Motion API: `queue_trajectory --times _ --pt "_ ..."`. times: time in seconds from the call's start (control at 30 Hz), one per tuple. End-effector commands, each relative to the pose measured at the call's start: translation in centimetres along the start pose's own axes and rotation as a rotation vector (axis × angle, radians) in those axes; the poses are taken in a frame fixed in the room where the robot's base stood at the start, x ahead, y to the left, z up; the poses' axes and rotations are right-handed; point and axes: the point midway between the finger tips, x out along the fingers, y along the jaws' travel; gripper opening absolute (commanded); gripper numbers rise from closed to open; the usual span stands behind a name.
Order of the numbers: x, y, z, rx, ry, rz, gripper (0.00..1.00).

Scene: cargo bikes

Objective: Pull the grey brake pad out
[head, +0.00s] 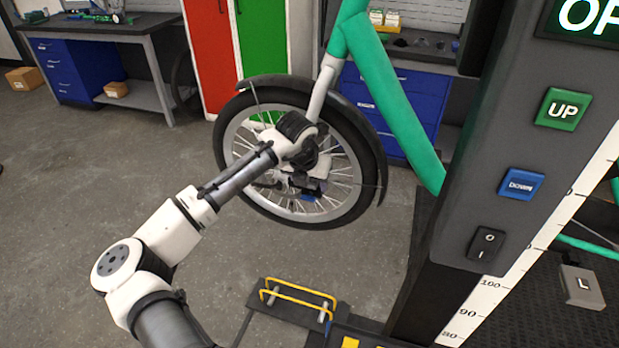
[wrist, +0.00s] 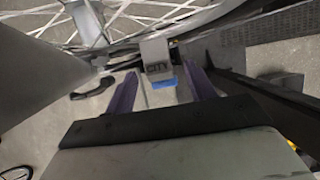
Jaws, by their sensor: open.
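A bicycle wheel (head: 346,205) with a black tyre hangs at the fork (head: 322,88) in the head view. In the wrist view, a small grey block with dark lettering (wrist: 156,52) sits near the wheel's spokes, with a blue piece (wrist: 163,83) at its lower end. I cannot tell whether this block is the grey brake pad or its holder. My gripper (wrist: 161,74) is open, its purple fingers on either side of the block and blue piece, with gaps visible. In the head view my wrist covers the hub and hides most of the brake.
The dark lift column (head: 460,190) with buttons stands to the right. A low stand with yellow handles (head: 300,297) is below the wheel. In the wrist view a dark bar (wrist: 260,75) runs close by the right finger. Open floor (head: 100,180) lies to the left.

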Motion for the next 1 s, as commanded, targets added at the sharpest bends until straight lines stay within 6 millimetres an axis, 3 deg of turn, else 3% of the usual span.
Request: queue_trajectory --times 0.2,0.57,0.6,0.8,1.0 --pt "0.06 0.01 -0.03 -0.001 0.0 0.0 0.53" --pt "0.03 0.0 -0.03 -0.001 0.0 -0.001 0.06" --pt "0.03 0.0 -0.03 -0.001 0.0 -0.001 0.25" --pt "0.03 -0.01 -0.03 -0.001 0.0 -0.001 0.0" --pt "-0.15 -0.01 0.05 -0.001 -0.001 -0.001 0.0"
